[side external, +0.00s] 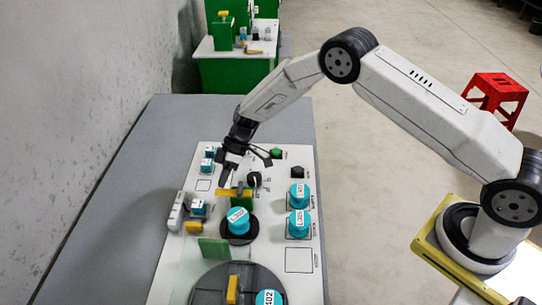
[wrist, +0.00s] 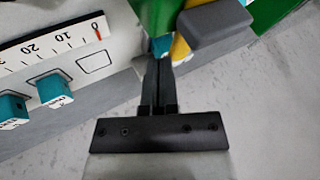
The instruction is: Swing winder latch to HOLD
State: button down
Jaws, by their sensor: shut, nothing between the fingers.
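My gripper (side external: 224,181) points down over the white panel, with its fingertips close to a yellow bar (side external: 240,193) at a green block. In the wrist view my gripper (wrist: 158,70) is shut, its fingers together and empty. Their tips are just below a green part (wrist: 155,14), beside a yellow piece (wrist: 181,47) and a grey rounded handle (wrist: 214,24). I cannot tell whether they touch. The winder latch is not clearly identifiable, and no HOLD mark is readable.
A teal spool (side external: 238,221) stands in front of the gripper, with more labelled spools (side external: 299,224) to the right. A dark round plate (side external: 207,290) is at the front. Teal blocks (wrist: 54,86) sit beside a numbered scale (wrist: 50,44). The grey table (side external: 110,200) is clear at left.

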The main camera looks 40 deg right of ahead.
aim_at(218, 193)
jog(key=shift+a+n+g, duration=0.2)
jog(key=shift+n+g, duration=0.1)
jog(key=shift+n, duration=0.1)
jog(key=shift+s+a+n+g+h, duration=0.15)
jog(key=shift+a+n+g, duration=0.2)
jog(key=shift+n, duration=0.25)
jog(key=shift+s+a+n+g+h, duration=0.15)
jog(key=shift+a+n+g, duration=0.15)
jog(key=shift+n, duration=0.3)
jog(key=n, duration=0.1)
jog(key=s+a+n+g+h, duration=0.1)
jog(key=n, duration=0.1)
jog(key=n+g, duration=0.1)
jog(key=shift+s+a+h, duration=0.2)
jog(key=shift+a+h, duration=0.1)
jog(key=shift+a, duration=0.05)
jog(key=n+h, duration=0.1)
jog(key=s+n+g, duration=0.1)
jog(key=n, duration=0.1)
jog(key=s+a+n+g+h, duration=0.1)
jog(key=n, duration=0.1)
jog(key=shift+h, duration=0.3)
jog(key=shift+s+a+n+h, duration=0.1)
jog(key=shift+s+n+h, duration=0.5)
jog(key=shift+n, duration=0.4)
jog(key=shift+s+n+h, duration=0.4)
jog(key=shift+n+h, duration=0.3)
jog(key=shift+n, duration=0.3)
jog(key=shift+w+r, duration=0.1)
